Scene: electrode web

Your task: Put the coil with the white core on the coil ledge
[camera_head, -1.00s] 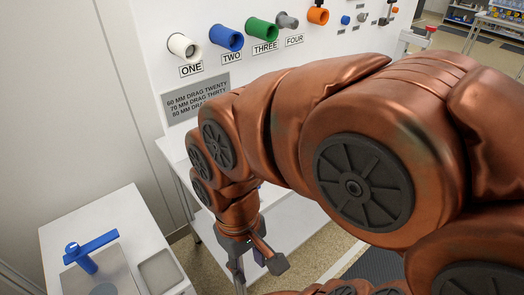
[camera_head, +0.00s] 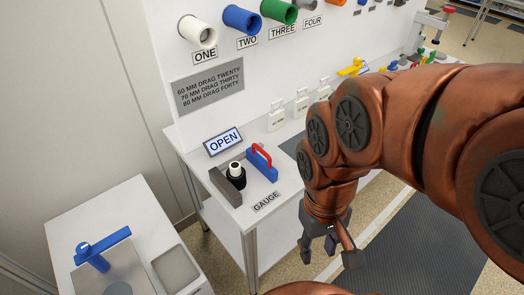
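A black coil with a white core (camera_head: 236,174) stands upright on the white bench, between a grey block and a blue gauge with a red handle, near the label GAUGE. My gripper (camera_head: 329,254) hangs in front of the bench, right of and lower in the picture than the coil, pointing down. Its dark fingers are spread apart. I see no coil between them; a small purple part shows there and I cannot tell what it is. I cannot make out which surface is the coil ledge.
A screen reading OPEN (camera_head: 223,141) stands behind the coil. The blue-and-red gauge (camera_head: 261,165) is close on its right. Coloured tubes (camera_head: 242,19) stick out of the panel above. A side table (camera_head: 72,228) holds a blue fixture. Floor (camera_head: 392,262) is clear at right.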

